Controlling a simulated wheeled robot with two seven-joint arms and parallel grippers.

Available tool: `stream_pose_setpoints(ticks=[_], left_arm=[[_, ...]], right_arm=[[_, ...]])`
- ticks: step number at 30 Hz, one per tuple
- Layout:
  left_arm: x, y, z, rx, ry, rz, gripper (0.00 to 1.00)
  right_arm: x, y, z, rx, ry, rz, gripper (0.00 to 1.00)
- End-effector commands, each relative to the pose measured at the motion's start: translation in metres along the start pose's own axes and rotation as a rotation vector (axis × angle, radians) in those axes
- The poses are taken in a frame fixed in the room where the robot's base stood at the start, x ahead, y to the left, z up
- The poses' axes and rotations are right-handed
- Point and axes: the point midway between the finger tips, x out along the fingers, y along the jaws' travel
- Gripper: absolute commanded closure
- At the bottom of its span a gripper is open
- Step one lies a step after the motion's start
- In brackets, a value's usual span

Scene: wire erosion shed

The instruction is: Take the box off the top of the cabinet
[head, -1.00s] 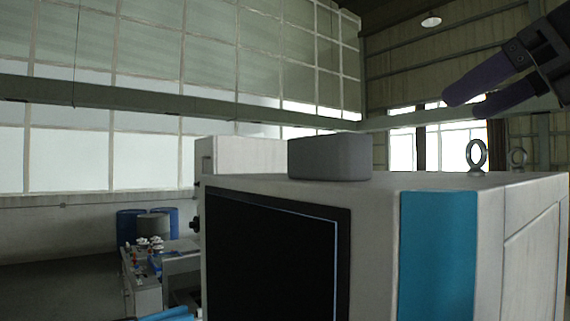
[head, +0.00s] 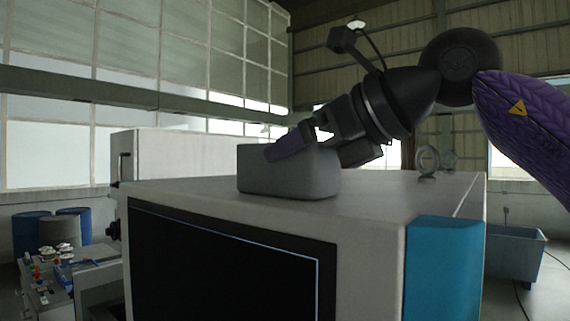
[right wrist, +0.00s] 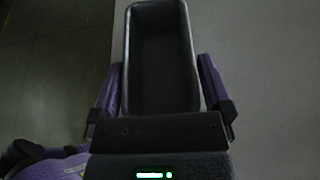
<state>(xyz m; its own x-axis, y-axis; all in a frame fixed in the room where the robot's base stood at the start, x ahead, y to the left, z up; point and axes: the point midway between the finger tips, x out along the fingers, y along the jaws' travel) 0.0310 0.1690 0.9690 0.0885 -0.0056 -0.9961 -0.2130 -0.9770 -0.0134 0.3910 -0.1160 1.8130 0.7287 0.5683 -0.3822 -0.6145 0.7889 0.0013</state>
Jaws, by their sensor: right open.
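The grey box (head: 290,176) stands upright on the cabinet (head: 372,212), near its front edge in the head view. In the right wrist view the box (right wrist: 160,106) is an open-topped, empty, dark rectangular bin. My right gripper (head: 325,150) is over the box from the right, angled downward. Its two purple fingers (right wrist: 160,85) are apart, one beside each long side of the box, near its closest end. A narrow gap seems to show along the sides; contact cannot be told. The left gripper is not in view.
Two lifting rings (head: 428,161) stand on the cabinet top behind the right arm. A pale cabinet (head: 185,155) stands behind at left. A cluttered bench (head: 62,275) and blue drums (head: 50,228) are at lower left. A blue-grey tub (head: 515,252) is at right.

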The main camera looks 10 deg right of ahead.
Motion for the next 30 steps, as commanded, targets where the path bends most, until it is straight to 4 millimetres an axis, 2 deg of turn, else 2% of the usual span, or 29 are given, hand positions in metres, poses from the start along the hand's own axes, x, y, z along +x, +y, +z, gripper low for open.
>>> stream_pose_setpoints(ticks=[3,4,14,20,23,26,30], left_arm=[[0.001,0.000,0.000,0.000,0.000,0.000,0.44],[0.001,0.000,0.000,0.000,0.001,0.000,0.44],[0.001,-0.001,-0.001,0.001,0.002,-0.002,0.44],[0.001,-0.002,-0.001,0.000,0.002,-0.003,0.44],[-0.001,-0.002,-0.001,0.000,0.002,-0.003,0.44],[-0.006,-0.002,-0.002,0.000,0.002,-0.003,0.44],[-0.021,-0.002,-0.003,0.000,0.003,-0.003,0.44]], right_arm=[[0.000,0.000,-0.001,0.000,0.000,0.000,0.00],[0.000,0.000,-0.001,0.000,0.000,0.000,0.04],[0.000,0.000,-0.001,0.000,0.001,0.000,0.74],[-0.001,0.000,0.000,0.000,0.000,0.000,0.76],[-0.003,0.000,0.006,0.001,0.000,-0.001,0.76],[-0.011,0.001,0.025,0.000,-0.003,0.001,0.76],[-0.027,0.001,0.064,0.001,-0.002,0.001,0.76]])
